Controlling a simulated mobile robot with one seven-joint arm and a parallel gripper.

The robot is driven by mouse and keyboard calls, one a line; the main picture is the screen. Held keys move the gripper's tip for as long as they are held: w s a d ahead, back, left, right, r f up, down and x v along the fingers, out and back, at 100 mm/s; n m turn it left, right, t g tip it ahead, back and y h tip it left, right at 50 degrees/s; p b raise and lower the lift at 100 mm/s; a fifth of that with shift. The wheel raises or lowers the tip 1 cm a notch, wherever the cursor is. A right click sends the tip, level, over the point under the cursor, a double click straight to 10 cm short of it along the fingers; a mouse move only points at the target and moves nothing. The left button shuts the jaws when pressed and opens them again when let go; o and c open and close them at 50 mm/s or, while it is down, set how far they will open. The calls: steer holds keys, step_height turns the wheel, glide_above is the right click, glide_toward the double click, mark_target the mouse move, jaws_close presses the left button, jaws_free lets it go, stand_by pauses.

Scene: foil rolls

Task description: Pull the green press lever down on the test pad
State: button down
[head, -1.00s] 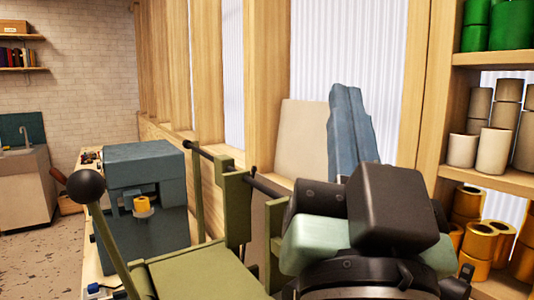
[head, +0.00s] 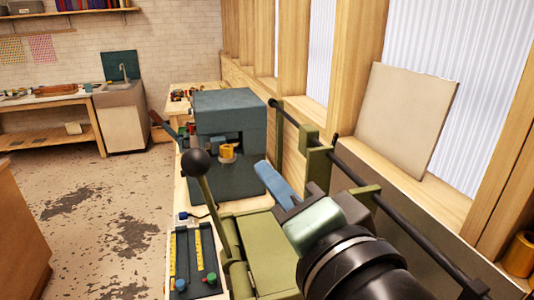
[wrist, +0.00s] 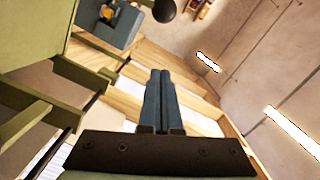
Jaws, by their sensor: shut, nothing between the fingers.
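The green press lever (head: 222,220) stands up, leaning left, with a black ball knob (head: 195,163) on its top end. It is joined at the left side of an olive-green press frame (head: 262,243). My gripper (head: 264,168), with blue fingers, is shut and empty. In the head view it is right of the knob, apart from the lever. In the wrist view the fingers (wrist: 160,75) are together, and the knob (wrist: 165,10) shows at the top edge beyond the tips. I cannot make out the test pad clearly; my arm covers part of the press.
A dark blue-grey machine (head: 229,120) holding a yellow roll (head: 227,153) stands behind the press. A black bar (head: 385,211) runs along the press's right side. A panel with knobs (head: 196,268) lies front left. Open floor (head: 100,215) is at the left.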

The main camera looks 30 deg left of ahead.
steer(key=w+a+f+p, duration=0.2)
steer(key=w+a+p, duration=0.1)
steer(key=a, duration=0.7)
steer(key=shift+a+p, duration=0.3)
steer(key=shift+p, duration=0.35)
steer(key=shift+w, duration=0.1)
steer(key=shift+a, duration=0.1)
